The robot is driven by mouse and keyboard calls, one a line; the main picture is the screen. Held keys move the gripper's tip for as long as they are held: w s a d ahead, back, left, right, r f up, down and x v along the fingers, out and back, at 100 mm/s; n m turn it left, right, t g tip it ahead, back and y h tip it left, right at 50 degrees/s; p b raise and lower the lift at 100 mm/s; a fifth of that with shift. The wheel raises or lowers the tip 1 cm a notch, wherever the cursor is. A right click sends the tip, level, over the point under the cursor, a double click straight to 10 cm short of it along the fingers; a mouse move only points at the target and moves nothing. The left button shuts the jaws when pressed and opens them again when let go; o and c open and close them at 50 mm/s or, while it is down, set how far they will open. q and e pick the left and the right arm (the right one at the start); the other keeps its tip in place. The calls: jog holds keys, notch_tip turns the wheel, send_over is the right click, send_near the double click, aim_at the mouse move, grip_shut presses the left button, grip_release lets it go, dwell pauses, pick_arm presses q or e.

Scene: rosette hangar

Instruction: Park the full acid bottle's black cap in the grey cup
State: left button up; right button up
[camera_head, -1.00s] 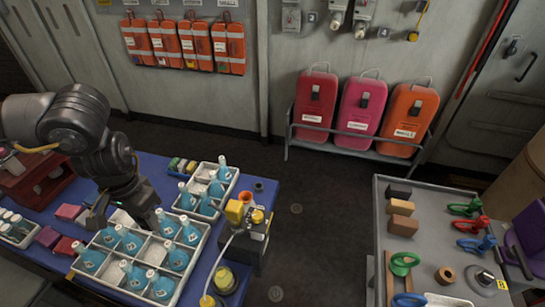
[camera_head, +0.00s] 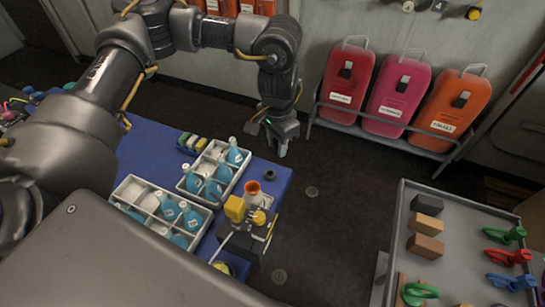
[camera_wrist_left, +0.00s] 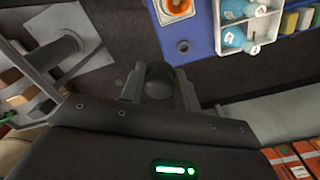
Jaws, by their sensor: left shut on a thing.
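My left gripper (camera_head: 284,143) hangs over the gap just past the table's far right corner. In the left wrist view its fingers (camera_wrist_left: 160,90) are shut on a round dark thing, the black cap (camera_wrist_left: 160,76). The small dark grey cup (camera_head: 270,175) stands on the blue table near that corner, apart from the gripper; it also shows in the left wrist view (camera_wrist_left: 183,46). Blue bottles (camera_head: 212,189) stand in two white crates; I cannot tell which one is the full acid bottle. My right gripper is out of view.
A grey cart (camera_head: 455,245) and red, pink and orange canisters (camera_head: 395,92) are at right.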

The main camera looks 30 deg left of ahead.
pick_arm(q)
jog(key=w+a+f+b, duration=0.1)
jog(key=w+a+f, duration=0.2)
jog(key=f, duration=0.5)
jog(key=w+a+f+n+b, duration=0.1)
jog(key=w+a+f+b, duration=0.1)
jog(key=f, duration=0.7)
jog(key=shift+w+a+f, duration=0.2)
jog(key=shift+w+a, duration=0.25)
jog(key=shift+w, duration=0.75)
jog(key=shift+f+b, duration=0.1)
jog(key=shift+b, duration=0.2)
notch_tip(320, 180, down, 4)
jog(key=b, duration=0.5)
jog(key=shift+s+p, duration=0.1)
jog(key=shift+p, duration=0.2)
